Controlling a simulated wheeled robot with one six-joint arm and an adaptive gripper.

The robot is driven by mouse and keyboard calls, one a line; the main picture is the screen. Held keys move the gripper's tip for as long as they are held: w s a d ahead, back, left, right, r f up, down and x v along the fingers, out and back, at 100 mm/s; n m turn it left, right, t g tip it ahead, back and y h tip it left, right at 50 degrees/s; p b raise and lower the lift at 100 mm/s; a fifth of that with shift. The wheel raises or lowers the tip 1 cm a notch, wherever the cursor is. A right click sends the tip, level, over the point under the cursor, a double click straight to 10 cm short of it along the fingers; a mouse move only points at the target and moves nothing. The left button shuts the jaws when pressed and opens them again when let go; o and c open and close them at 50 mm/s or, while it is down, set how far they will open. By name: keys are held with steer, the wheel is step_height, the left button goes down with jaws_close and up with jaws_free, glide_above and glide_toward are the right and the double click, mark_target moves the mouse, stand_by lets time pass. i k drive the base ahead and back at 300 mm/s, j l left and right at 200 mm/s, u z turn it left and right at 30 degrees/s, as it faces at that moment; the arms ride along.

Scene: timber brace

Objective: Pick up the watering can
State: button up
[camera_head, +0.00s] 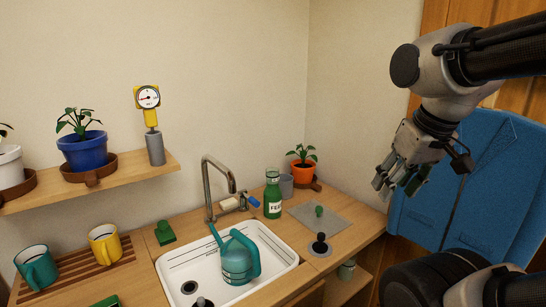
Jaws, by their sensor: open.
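The teal watering can (237,258) stands upright in the white sink (277,262). Its spout points up and left, and its handle is on the right side. My gripper (392,184) is open and empty at the upper right, well above the counter and apart from the can. Part of the gripper is hard to make out against the blue jacket behind it.
A curved faucet (209,186) rises behind the can. A green bottle (272,196) and an orange flower pot (302,171) stand to the right. Yellow (105,245) and teal (36,267) mugs stand left. A blue jacket (470,185) hangs at right.

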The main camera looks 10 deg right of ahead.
mark_target(240, 258)
steer(key=k, duration=0.45)
steer(key=j+u, duration=0.15)
steer(key=u, duration=1.1)
steer(key=k+j, duration=0.05)
